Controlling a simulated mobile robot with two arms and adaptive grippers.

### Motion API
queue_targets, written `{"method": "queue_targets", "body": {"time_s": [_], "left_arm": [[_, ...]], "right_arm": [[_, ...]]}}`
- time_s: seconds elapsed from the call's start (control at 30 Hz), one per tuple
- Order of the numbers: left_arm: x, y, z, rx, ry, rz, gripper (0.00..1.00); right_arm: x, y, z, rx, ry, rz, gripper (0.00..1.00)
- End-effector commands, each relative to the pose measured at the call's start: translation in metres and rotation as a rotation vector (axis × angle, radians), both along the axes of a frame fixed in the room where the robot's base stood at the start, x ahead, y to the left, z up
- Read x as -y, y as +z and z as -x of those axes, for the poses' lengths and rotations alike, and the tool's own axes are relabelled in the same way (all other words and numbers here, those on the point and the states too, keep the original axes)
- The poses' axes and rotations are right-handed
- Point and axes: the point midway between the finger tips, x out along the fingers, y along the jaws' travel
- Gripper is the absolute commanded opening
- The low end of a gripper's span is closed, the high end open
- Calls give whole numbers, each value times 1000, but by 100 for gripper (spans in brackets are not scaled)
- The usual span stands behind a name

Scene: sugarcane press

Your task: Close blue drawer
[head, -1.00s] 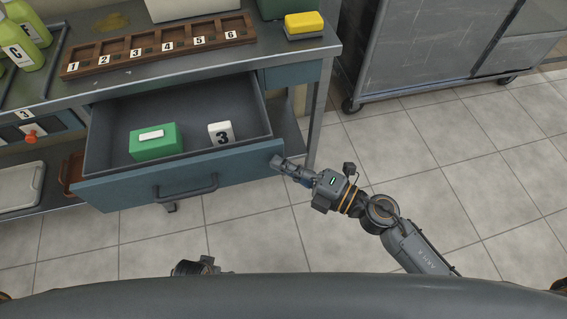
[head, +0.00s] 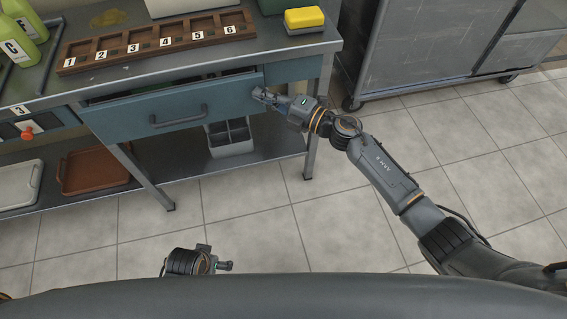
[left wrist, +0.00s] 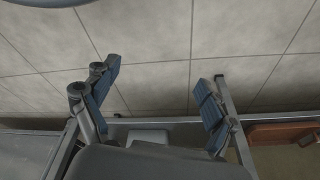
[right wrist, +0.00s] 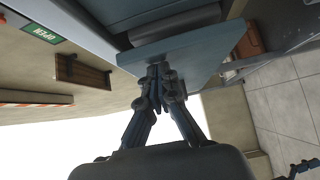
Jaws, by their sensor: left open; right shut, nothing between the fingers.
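The blue drawer (head: 175,112) is under the metal workbench in the head view. It is mostly pushed in, with a narrow dark gap above its front. Its dark bar handle (head: 178,117) is at the middle of the front. My right gripper (head: 262,95) is shut and empty, with its fingertips at the right end of the drawer front. In the right wrist view, the shut fingertips (right wrist: 160,72) meet the blue drawer front (right wrist: 190,55). My left gripper (left wrist: 155,100) is open and empty above the floor, away from the drawer.
On the bench top stand a numbered wooden rack (head: 155,40), a yellow sponge-like block (head: 304,20) and green bottles (head: 18,35). Below are a grey divided bin (head: 230,137) and a brown tray (head: 92,170). A grey wheeled cabinet (head: 430,50) stands at right. The floor in front is clear.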

Motion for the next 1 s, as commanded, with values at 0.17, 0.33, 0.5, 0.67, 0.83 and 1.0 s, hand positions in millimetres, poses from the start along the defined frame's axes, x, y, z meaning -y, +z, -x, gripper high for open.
{"method": "queue_targets", "body": {"time_s": [0.17,0.33,0.5,0.67,0.83,1.0], "left_arm": [[1,26,-7,16,3,2,85],[1,41,-10,23,4,1,85],[1,46,-10,24,4,1,85],[1,47,-10,24,4,1,85],[1,47,-10,24,4,1,85],[1,47,-11,27,4,2,85]], "right_arm": [[-5,-2,-21,1,0,-1,0],[-7,-1,-31,0,-1,0,0],[-8,0,-34,0,-3,0,0],[-7,2,-36,2,-6,-1,0],[-7,3,-36,4,-9,-2,0],[-4,4,-36,4,-8,-3,0]]}}
